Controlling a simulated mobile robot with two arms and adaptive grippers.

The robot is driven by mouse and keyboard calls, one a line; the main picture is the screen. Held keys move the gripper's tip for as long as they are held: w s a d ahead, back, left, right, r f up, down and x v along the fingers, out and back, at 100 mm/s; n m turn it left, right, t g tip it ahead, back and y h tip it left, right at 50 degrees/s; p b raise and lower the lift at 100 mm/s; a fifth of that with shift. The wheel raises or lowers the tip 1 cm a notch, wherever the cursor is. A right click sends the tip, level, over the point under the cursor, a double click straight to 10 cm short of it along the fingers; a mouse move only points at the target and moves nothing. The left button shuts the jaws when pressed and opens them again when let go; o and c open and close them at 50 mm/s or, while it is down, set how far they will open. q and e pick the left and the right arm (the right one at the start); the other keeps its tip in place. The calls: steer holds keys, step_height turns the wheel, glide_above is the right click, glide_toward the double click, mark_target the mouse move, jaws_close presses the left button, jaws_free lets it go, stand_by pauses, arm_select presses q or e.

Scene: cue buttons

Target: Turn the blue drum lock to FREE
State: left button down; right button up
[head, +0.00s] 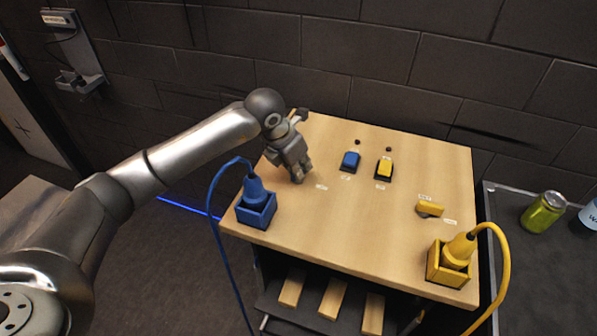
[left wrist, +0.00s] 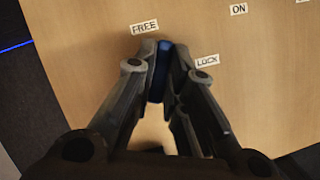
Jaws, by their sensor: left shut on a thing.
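My left gripper (head: 297,179) reaches down onto the wooden tabletop at its back left. In the left wrist view the gripper (left wrist: 162,56) is shut on the blue drum lock (left wrist: 160,75), a blue bar between the two fingers. The fingers hide most of the lock, and the head view does not show it. The FREE label (left wrist: 144,27) lies just above and left of the fingertips. The LOCK label (left wrist: 207,61) lies to their right. The bar's exact pointing is hard to tell. My right gripper is not in view.
A blue button (head: 350,160) and a yellow button (head: 385,168) stand right of the gripper. A yellow drum lock (head: 430,209) is farther right. A blue plug (head: 256,190) and a yellow plug (head: 460,248) with cables sit in boxes (head: 257,213) (head: 447,268) at the front.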

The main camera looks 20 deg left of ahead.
arm_select(q)
steer(key=n+b, duration=0.1)
steer(key=n, duration=0.1)
steer(key=n+y+b, duration=0.1)
steer(key=n+b, duration=0.1)
steer(key=shift+t+y, duration=0.3)
steer(key=shift+w+r+n+b, duration=0.1)
steer(key=shift+n+b, duration=0.2)
steer(key=shift+n, duration=0.1)
steer(key=c, duration=1.5)
jaws_free()
steer(key=v, duration=1.2)
steer(key=shift+d, duration=0.1)
